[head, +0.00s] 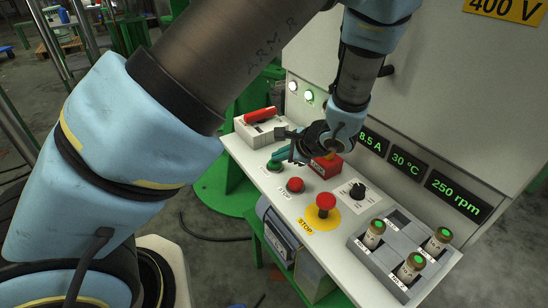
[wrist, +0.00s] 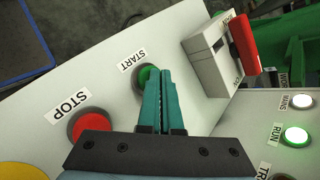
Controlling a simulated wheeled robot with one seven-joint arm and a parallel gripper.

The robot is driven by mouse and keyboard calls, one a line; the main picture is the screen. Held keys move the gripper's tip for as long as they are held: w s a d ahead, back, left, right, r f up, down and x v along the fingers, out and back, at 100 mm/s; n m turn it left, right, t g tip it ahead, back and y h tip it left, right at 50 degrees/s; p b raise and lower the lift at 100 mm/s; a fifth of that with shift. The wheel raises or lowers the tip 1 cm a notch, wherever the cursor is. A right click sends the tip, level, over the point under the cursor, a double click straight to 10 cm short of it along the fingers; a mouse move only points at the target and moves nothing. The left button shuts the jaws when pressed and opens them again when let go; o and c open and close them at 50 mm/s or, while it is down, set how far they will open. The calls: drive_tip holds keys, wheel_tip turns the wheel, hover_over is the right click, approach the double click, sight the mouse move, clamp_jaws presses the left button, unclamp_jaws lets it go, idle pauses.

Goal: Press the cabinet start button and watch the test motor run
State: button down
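The green START button (wrist: 147,76) is on the sloped white panel and is partly covered by my fingers. In the head view the START button (head: 273,166) shows just under my fingertips. My gripper (head: 279,158) has teal fingers, shut with nothing between them; the tips (wrist: 158,73) are at the button, and I cannot tell whether they touch it. The RUN lamp (wrist: 295,136) glows green and the MAINS lamp (wrist: 301,102) white. The speed display (head: 458,194) reads 250 rpm. A grey-blue motor-like body (head: 279,238) sits below the panel; rotation cannot be told.
The red STOP button (wrist: 88,127) is beside START. A red mushroom stop (head: 326,203) on a yellow disc, a black knob (head: 357,190) and a grey holder (head: 392,269) with green-topped cylinders are further right. A red-handled switch box (head: 258,127) stands behind START.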

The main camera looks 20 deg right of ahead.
sight(279, 164)
drive_tip(key=shift+d+r+p, duration=0.15)
drive_tip(key=shift+r+p, duration=0.35)
drive_tip(key=shift+r, duration=0.4)
wheel_tip(279, 164, up, 5)
drive_tip(key=p, duration=0.3)
idle(0.6)
drive_tip(key=s+a+r+n+g+h, duration=0.1)
drive_tip(key=a+r+n+g, duration=0.1)
drive_tip(key=a+r+n, duration=0.2)
drive_tip(key=a+r+n+g+h+p, duration=0.1)
drive_tip(key=a+r+n, duration=0.3)
drive_tip(key=a+n, duration=0.6)
drive_tip(key=s+a+r+n+g+h+p, duration=0.1)
drive_tip(key=a+r+n+g, duration=0.2)
drive_tip(key=a, duration=1.4)
drive_tip(key=r+n, duration=0.1)
drive_tip(key=n, duration=0.3)
drive_tip(key=shift+s+g+h, duration=0.3)
drive_tip(key=shift+g+h, duration=0.1)
